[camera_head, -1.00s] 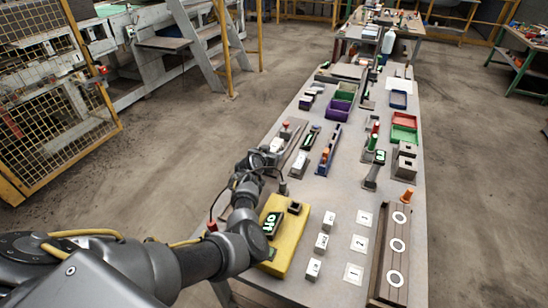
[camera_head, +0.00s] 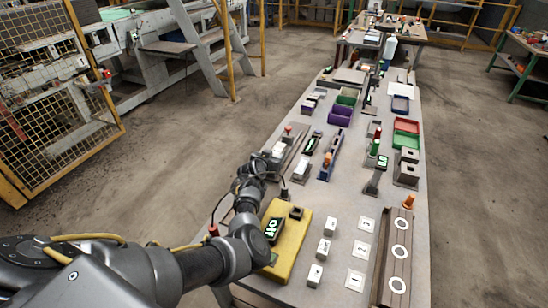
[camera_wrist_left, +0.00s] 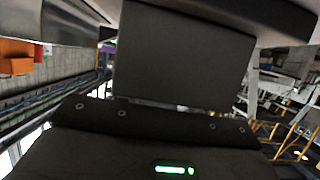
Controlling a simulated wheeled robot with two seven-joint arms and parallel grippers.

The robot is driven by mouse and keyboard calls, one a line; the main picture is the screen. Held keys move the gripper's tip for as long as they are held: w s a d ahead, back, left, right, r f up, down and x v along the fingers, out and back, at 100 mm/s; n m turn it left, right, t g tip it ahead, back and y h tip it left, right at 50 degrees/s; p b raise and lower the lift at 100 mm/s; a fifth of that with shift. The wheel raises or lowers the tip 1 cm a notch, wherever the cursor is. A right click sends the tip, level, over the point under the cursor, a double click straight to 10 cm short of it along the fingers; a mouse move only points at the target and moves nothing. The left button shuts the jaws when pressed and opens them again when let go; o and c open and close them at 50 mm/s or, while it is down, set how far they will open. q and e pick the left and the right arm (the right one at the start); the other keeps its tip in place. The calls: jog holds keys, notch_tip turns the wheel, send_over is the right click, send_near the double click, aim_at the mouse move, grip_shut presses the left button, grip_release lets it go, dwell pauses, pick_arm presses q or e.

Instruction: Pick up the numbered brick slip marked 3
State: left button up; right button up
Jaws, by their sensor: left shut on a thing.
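Three small white numbered blocks stand in a column on the near part of the grey table: a far one (camera_head: 331,223), a middle one (camera_head: 323,247) and a near one (camera_head: 315,272). Their digits are too small to read surely, so I cannot tell which is marked 3. My left gripper (camera_head: 262,163) is at the table's left side, beyond the yellow block and away from this column. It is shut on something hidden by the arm. In the left wrist view a dark slab fills the middle, and the held thing cannot be made out. My right gripper is out of view.
A yellow block (camera_head: 290,252) with a dark lit display lies beside my left arm. White cards (camera_head: 361,250) and a brown strip with white rings (camera_head: 399,252) lie to the right. Green, purple and red trays stand farther back. Bare table shows around the blocks.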

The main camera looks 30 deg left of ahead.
pick_arm(q)
jog(key=shift+w+d+r, duration=0.1)
jog(key=shift+d+r, duration=0.15)
jog(key=shift+r, duration=0.25)
jog(key=w+d+r+p, duration=0.1)
jog(key=d+r, duration=0.1)
jog(key=d, duration=0.2)
jog(key=w+d+r+p, duration=0.1)
jog(key=w+d+r, duration=0.1)
jog(key=d, duration=0.2)
jog(key=w+d+r, duration=0.1)
jog(key=d+r, duration=0.2)
jog(key=d, duration=0.1)
jog(key=shift+w+d+p, duration=0.1)
jog(key=shift+w+p, duration=0.25)
jog(key=shift+p, duration=0.05)
